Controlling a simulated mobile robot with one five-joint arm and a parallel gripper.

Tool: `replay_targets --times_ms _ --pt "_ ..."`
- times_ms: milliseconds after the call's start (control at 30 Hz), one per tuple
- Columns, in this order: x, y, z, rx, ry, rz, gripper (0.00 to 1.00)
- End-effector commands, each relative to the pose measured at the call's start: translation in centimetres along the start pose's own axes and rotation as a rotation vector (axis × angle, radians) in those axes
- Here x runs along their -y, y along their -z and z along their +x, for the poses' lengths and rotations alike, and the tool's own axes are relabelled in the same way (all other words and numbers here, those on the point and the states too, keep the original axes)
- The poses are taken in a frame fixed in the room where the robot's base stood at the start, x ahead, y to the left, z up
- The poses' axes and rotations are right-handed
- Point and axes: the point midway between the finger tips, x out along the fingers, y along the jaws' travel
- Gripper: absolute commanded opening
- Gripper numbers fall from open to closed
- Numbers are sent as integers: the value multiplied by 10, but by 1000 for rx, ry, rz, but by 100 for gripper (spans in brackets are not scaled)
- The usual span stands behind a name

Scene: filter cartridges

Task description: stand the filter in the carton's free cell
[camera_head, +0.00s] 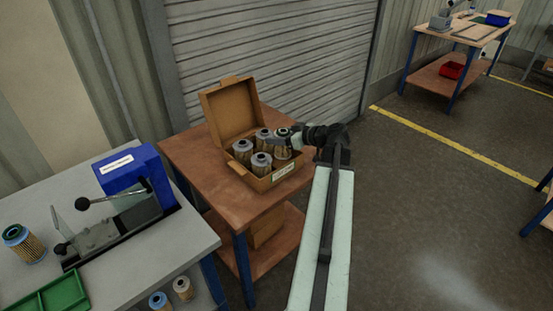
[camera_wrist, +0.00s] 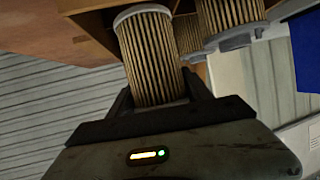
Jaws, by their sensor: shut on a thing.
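The open cardboard carton (camera_head: 250,179) stands on a small wooden table with its lid raised at the back. Three filters (camera_head: 243,148) (camera_head: 262,134) (camera_head: 261,162) with grey tops stand upright in its cells. My gripper (camera_head: 287,137) is at the carton's right side, shut on the upper end of a pleated tan filter (camera_head: 283,153). The wrist view shows this filter (camera_wrist: 153,60) between the two fingers, its far grey end cap visible. The held filter is about upright over the right-hand cell; whether its bottom touches the cell floor I cannot tell.
A grey bench (camera_head: 130,270) at left bears a blue machine (camera_head: 135,178), a green tray (camera_head: 52,300) and another filter (camera_head: 24,243). Two more filters (camera_head: 182,288) (camera_head: 158,301) are near the bench's lower edge.

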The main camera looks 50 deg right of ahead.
Motion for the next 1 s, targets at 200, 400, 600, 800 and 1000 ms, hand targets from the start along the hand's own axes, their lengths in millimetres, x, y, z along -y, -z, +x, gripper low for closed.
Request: replay_targets --times_ms 200,400,600,800,1000 --pt "-1 -15 6 0 -1 1 8" --pt "-2 -46 18 0 -2 1 8" --pt "-2 -47 18 0 -2 1 8" --pt "-2 -50 19 0 -2 1 8" --pt "-2 -50 19 0 -3 1 80"
